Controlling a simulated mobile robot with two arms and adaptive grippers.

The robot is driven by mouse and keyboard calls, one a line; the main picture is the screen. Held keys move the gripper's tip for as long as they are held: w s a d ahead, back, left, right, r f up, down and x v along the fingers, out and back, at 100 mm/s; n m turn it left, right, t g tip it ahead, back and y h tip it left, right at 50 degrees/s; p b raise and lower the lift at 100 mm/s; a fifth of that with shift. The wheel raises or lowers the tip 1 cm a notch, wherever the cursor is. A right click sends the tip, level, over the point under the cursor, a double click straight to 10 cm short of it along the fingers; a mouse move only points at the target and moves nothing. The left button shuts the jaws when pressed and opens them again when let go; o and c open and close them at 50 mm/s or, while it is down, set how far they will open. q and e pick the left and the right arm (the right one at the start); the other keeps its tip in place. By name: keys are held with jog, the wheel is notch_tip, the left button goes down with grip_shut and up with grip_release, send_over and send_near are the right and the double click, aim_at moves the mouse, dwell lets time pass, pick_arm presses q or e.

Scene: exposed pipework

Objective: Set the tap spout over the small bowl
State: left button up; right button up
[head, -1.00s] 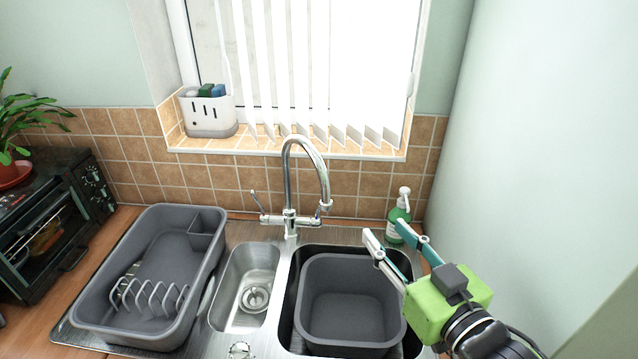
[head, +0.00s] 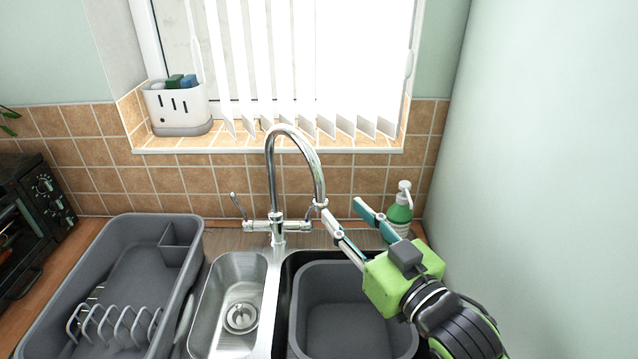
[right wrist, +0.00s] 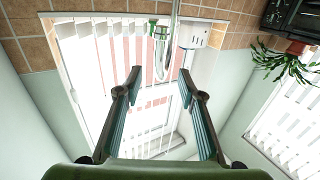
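The chrome tap (head: 278,225) stands behind the sink, with a tall curved spout (head: 317,167) whose end hangs over the right side, above the large bowl. The small bowl (head: 227,285), steel with a round drain, lies to the left of it. My right gripper (head: 341,208) is open and empty to the right of the spout. One fingertip overlaps the spout's end in the head view; I cannot tell if they touch. In the right wrist view the spout (right wrist: 162,62) shows beyond the open fingers (right wrist: 160,78). My left gripper is not in view.
A grey basin (head: 345,325) sits in the large bowl. A green soap bottle (head: 399,217) stands close behind my right gripper. A grey dish rack (head: 125,285) is left of the small bowl. A caddy (head: 178,108) stands on the sill. A wall rises at right.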

aim_at(323, 190)
jog(key=p+x, duration=0.2)
jog(key=x, duration=0.8)
jog(key=shift+w+a+f, duration=0.1)
jog(key=shift+w, duration=0.1)
grip_shut()
